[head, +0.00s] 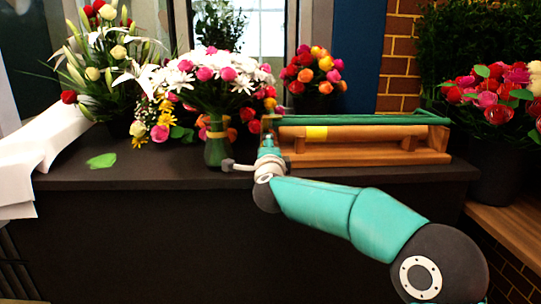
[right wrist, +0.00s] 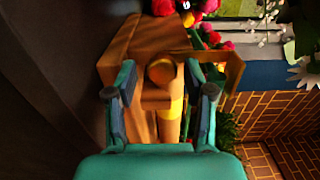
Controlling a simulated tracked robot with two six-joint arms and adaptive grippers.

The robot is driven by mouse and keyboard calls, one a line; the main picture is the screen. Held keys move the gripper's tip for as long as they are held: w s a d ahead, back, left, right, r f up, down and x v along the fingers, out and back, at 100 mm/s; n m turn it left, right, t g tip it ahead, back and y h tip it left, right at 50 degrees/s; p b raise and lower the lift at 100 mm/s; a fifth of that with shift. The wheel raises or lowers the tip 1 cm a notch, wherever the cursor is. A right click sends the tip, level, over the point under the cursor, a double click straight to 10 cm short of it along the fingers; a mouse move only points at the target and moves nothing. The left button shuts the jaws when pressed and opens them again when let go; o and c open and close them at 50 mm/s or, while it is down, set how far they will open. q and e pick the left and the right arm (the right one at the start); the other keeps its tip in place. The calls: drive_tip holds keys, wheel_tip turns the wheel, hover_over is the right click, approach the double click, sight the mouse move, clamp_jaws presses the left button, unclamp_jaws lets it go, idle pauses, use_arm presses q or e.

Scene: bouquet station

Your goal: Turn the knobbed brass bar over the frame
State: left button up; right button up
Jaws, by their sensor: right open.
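A wooden frame (head: 375,160) stands on the right part of the dark counter, holding a roll with a yellow band (head: 316,132). A long bar (head: 365,120) runs along its top and looks green in the head view; I cannot make out brass there. My right gripper (head: 268,147) is at the frame's left end. In the right wrist view my right gripper (right wrist: 160,92) is open, its fingers either side of a round golden-brown knob or roll end (right wrist: 160,70). Contact is not clear. A thin brownish bar (right wrist: 210,53) runs right from there. My left gripper is not in view.
A green glass vase (head: 216,150) of white and pink flowers stands just left of my right gripper. More bouquets stand behind and at the right. White sheets (head: 45,150) lie at the left, near a green leaf (head: 102,160). The counter's front strip (head: 150,178) is clear.

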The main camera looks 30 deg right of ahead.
drive_tip(key=v, duration=1.2)
drive_tip(key=shift+d, duration=0.15)
drive_tip(key=shift+f, duration=0.1)
